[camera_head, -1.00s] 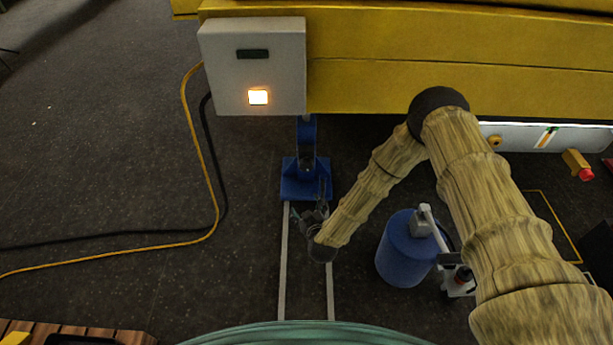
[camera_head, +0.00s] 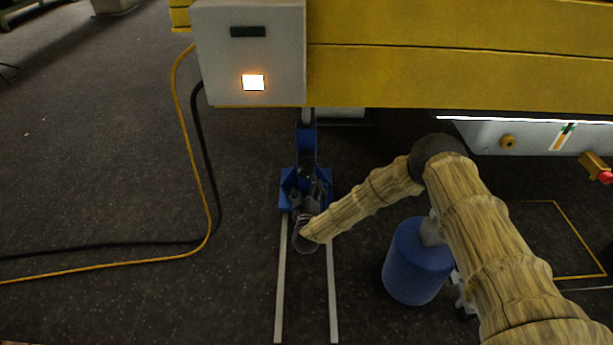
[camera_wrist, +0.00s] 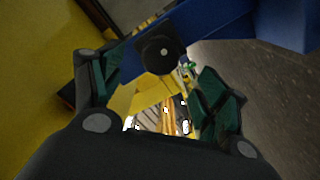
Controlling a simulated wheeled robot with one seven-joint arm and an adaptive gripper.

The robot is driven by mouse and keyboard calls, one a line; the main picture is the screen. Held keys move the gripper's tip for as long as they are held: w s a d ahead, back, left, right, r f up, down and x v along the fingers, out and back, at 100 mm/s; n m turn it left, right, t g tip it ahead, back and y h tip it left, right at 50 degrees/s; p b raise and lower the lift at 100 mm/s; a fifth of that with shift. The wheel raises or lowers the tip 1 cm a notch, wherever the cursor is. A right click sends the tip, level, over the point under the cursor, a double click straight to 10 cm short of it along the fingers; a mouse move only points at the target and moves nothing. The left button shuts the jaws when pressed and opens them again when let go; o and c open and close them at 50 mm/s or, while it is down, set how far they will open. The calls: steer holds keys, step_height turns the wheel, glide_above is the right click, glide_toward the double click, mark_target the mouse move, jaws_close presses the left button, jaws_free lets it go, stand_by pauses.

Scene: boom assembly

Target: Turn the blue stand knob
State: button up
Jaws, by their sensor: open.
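The blue stand (camera_head: 306,143) stands upright below the grey box, on a floor base between two pale rails. In the wrist view its blue body (camera_wrist: 225,25) crosses the top, with a round black knob (camera_wrist: 161,50) that has a light dot at its centre. My gripper (camera_head: 308,188) is close in front of the stand's lower part. In the wrist view my gripper (camera_wrist: 155,88) is open, its green-padded fingers to either side. The knob lies between and just beyond the fingertips; I cannot tell whether they touch it. In the head view the knob is hidden.
A grey box (camera_head: 250,50) with a lit panel is on the yellow boom (camera_head: 450,75) above the stand. A blue cylinder (camera_head: 416,265) stands at right, partly behind my arm. Yellow and black cables (camera_head: 207,190) run along the left floor.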

mark_target(307, 175)
steer(key=w+b, duration=0.3)
steer(key=w, duration=0.4)
steer(key=shift+w+f, duration=0.15)
steer(key=shift+w, duration=0.5)
steer(key=c, duration=1)
